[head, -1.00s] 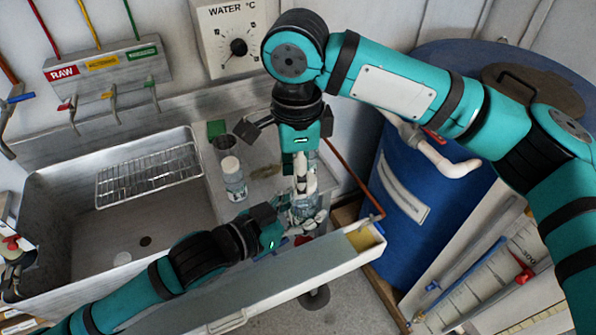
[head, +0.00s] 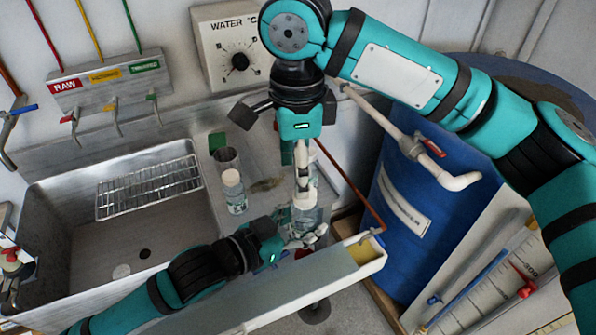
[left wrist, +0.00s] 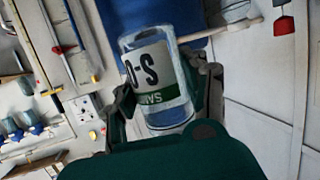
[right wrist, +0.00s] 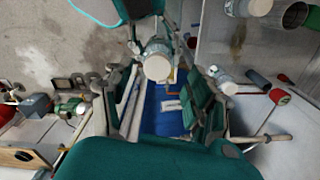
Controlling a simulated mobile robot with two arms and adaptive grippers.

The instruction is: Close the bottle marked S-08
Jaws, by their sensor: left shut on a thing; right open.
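A clear bottle (head: 308,217) stands upright at the counter's front edge, with a white cap (head: 305,199) at its top. My left gripper (head: 300,238) is shut around its body from the left. In the left wrist view the bottle (left wrist: 155,80) shows a label reading "S-0" with a green band; the last digit is hidden. My right gripper (head: 302,170) is open and points down just above the cap. In the right wrist view the cap (right wrist: 157,67) lies between the spread fingers. I cannot tell how tightly the cap sits.
A sink (head: 75,230) with a wire rack (head: 150,186) is further left. A long white trough (head: 350,262) lies in front, and a blue barrel (head: 410,185) stands right.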

